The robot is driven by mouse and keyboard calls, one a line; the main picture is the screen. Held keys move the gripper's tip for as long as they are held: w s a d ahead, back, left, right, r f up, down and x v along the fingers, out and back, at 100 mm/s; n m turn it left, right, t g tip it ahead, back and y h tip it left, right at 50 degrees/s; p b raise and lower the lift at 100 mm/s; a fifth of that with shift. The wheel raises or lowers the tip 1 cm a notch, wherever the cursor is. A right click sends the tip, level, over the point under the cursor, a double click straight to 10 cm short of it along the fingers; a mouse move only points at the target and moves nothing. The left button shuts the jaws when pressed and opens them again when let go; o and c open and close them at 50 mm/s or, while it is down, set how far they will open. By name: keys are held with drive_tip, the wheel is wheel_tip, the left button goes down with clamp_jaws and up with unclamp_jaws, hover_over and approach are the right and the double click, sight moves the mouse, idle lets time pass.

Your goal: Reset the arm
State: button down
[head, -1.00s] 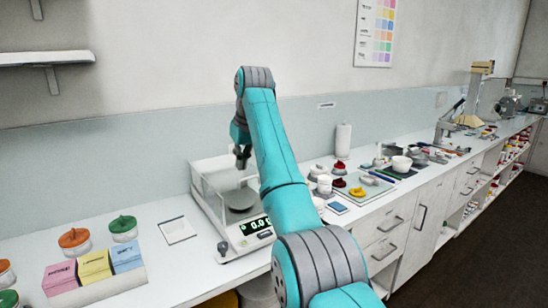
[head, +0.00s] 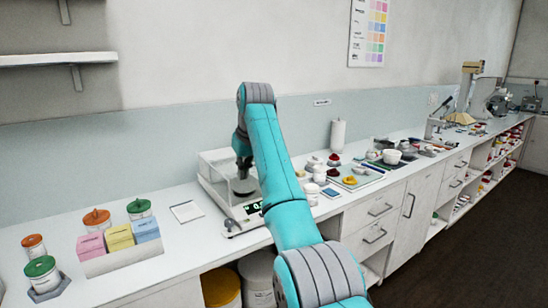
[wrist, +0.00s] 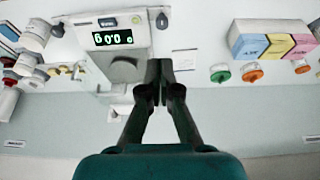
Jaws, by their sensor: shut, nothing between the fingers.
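My teal arm reaches out over the white counter (head: 188,238). My gripper (head: 244,168) points down above the pan of the digital balance (head: 241,222), beside its clear draft shield. The arm partly covers the balance and its green display. In the wrist view my gripper (wrist: 160,72) is shut and empty, its dark fingertips together. The balance (wrist: 122,45) shows there upside down with a lit green display, to the left of the fingers.
Pink, yellow and blue boxes (head: 120,237) stand left of the balance, near orange-lidded and green-lidded jars (head: 139,209). A white card (head: 187,211) lies between. Jars, a green tray and a white bowl (head: 391,156) crowd the right. The floor (head: 475,225) is open.

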drive_tip(key=d+f+m+t, duration=0.1)
drive_tip(key=d+f, duration=0.2)
drive_tip(key=f, duration=1.3)
drive_tip(key=d+f+m+t, duration=0.1)
drive_tip(key=d+f, duration=0.2)
drive_tip(key=f, duration=1.3)
drive_tip(key=s+d+f+m+t, duration=0.15)
drive_tip(key=s+d+f, duration=0.35)
drive_tip(key=s+f, duration=0.5)
drive_tip(key=s+d+f+t, duration=0.2)
drive_tip(key=s+d+f, duration=0.3)
drive_tip(key=s+f, duration=0.55)
drive_tip(key=s+d+f+m+t+h, duration=0.1)
drive_tip(key=s+d, duration=0.3)
drive_tip(key=s, duration=1)
drive_tip(key=s+d+f+m+t, duration=0.15)
drive_tip(key=s+d, duration=0.25)
drive_tip(key=s, duration=0.9)
drive_tip(key=s+d+r+t+h, duration=0.1)
drive_tip(key=s+d+r+t, duration=0.2)
drive_tip(key=s+r, duration=1.8)
drive_tip(key=shift+s+r+m, duration=0.25)
drive_tip(key=shift+s+m, duration=0.05)
drive_tip(key=shift+s, duration=0.45)
